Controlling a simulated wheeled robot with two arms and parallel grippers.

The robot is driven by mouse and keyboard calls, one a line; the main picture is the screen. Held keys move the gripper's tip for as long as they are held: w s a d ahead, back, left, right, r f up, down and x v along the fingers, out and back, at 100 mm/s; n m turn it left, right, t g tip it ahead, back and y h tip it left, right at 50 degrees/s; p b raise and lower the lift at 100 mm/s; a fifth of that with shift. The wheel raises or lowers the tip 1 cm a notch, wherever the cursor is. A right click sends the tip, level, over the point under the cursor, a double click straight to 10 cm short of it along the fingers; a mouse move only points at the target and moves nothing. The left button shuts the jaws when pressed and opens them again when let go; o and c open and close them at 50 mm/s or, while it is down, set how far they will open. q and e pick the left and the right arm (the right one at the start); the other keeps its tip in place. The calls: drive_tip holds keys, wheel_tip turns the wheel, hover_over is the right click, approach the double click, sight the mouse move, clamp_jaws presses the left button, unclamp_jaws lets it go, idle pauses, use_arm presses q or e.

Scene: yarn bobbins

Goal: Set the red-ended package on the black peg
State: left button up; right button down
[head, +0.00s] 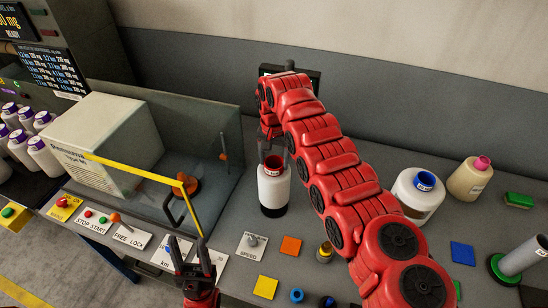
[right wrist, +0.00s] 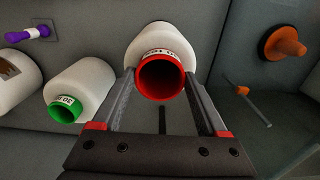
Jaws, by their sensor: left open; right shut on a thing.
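The red-ended package (head: 273,188) is a white bobbin with a red, hollow top end. In the head view it stands upright, with a dark patch directly beneath it. My right gripper (head: 274,152) is shut on it from above, one finger on each side. The red end (right wrist: 160,76) faces the camera in the right wrist view, between the fingers. I cannot tell whether the dark patch is the black peg's base or shadow, and no black peg shows clearly. My left gripper (head: 190,260) is open and empty, over the front panel labels.
A glass-sided bay with an orange spindle (head: 185,184) and a yellow bar lies left of the package. A green-ended package (right wrist: 78,92) is beside the held one. Blue-ended (head: 418,195) and pink-ended (head: 467,182) packages stand right of my arm. Colored squares lie in front.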

drive_tip(key=shift+f+b, duration=1.2)
drive_tip(key=shift+f, duration=1.5)
unclamp_jaws()
wheel_tip(320, 180, up, 18)
drive_tip(key=p, duration=0.4)
drive_tip(key=shift+f, duration=0.25)
drive_tip(key=shift+s, duration=0.1)
